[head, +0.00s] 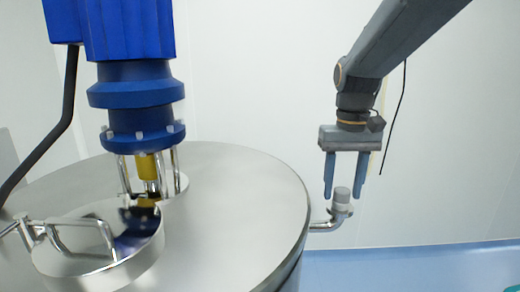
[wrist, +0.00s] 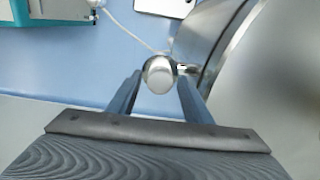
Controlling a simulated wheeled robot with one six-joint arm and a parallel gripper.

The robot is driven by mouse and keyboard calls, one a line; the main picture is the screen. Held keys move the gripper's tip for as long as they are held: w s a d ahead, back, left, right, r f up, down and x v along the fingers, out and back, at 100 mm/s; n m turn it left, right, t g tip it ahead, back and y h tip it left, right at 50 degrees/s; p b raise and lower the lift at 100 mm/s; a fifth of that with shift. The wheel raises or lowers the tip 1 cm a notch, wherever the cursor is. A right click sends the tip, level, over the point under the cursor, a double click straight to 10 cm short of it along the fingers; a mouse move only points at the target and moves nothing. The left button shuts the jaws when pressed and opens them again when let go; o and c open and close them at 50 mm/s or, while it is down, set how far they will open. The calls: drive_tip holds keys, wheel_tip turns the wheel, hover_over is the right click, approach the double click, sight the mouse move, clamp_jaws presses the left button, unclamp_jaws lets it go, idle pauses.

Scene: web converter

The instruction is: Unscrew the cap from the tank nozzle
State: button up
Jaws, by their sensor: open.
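The cap (head: 342,194) is a small grey cylinder on top of the upturned end of the tank nozzle (head: 328,224), at the right side of the steel tank (head: 240,190). My gripper (head: 344,194) points down with its two fingers apart, one on each side of the cap in the head view. In the wrist view the round cap (wrist: 160,76) shows between and just beyond the fingertips of my gripper (wrist: 157,80). I see no clear contact between fingers and cap. The cap hides most of the nozzle in the wrist view.
A blue motor unit (head: 130,75) stands on the tank lid at left, near a round hatch (head: 100,250) with a bent handle. A white wall is behind. Blue floor (head: 420,268) lies open at right. A teal-and-white unit (wrist: 50,12) shows in the wrist view.

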clamp_jaws()
drive_tip(key=n, duration=0.4)
idle(0.4)
drive_tip(key=n, duration=0.4)
idle(0.4)
drive_tip(key=n, duration=0.4)
